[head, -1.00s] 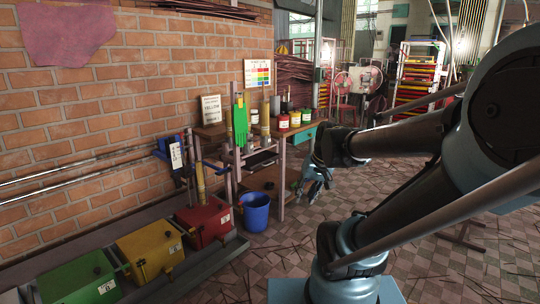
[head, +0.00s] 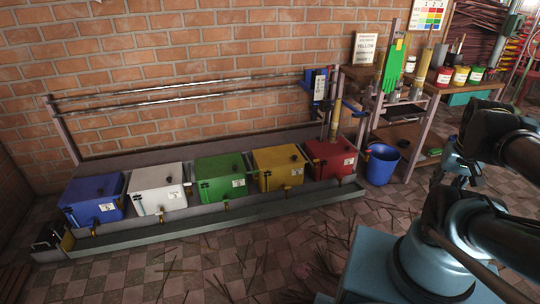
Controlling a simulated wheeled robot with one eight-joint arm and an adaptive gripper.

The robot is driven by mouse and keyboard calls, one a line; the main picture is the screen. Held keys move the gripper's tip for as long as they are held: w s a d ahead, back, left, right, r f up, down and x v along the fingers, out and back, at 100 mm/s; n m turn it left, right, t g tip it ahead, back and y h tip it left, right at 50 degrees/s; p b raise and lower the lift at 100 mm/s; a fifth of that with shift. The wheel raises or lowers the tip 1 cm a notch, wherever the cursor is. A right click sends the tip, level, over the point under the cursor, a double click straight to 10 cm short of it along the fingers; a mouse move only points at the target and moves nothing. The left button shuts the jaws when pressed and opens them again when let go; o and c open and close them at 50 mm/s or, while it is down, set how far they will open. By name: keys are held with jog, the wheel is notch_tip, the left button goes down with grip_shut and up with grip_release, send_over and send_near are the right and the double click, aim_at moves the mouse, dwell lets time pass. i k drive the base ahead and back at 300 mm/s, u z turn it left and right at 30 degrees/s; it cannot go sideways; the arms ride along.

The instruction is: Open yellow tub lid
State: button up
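The yellow tub (head: 279,168) is a box in a row of coloured tubs along the brick wall, between the green tub and the red tub. Its lid looks shut, with a small dark knob on top near the right side. A label and a small tap are on its front. My gripper (head: 458,165) is at the right, partly hidden behind my arm, well apart from the yellow tub. Its fingers are too small and dark to tell open from shut.
The green tub (head: 220,178) and red tub (head: 331,160) stand close on either side. White (head: 158,188) and blue (head: 92,198) tubs are further left. A blue bucket (head: 381,164) stands right of the row. Thin sticks litter the tiled floor in front.

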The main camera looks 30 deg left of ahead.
aim_at(266, 158)
jog(key=u, duration=1.25)
jog(key=k, duration=1.3)
jog(key=u, duration=0.5)
jog(key=i, duration=1.85)
jog(key=z, duration=0.7)
jog(key=i, duration=0.25)
jog(key=z, duration=0.25)
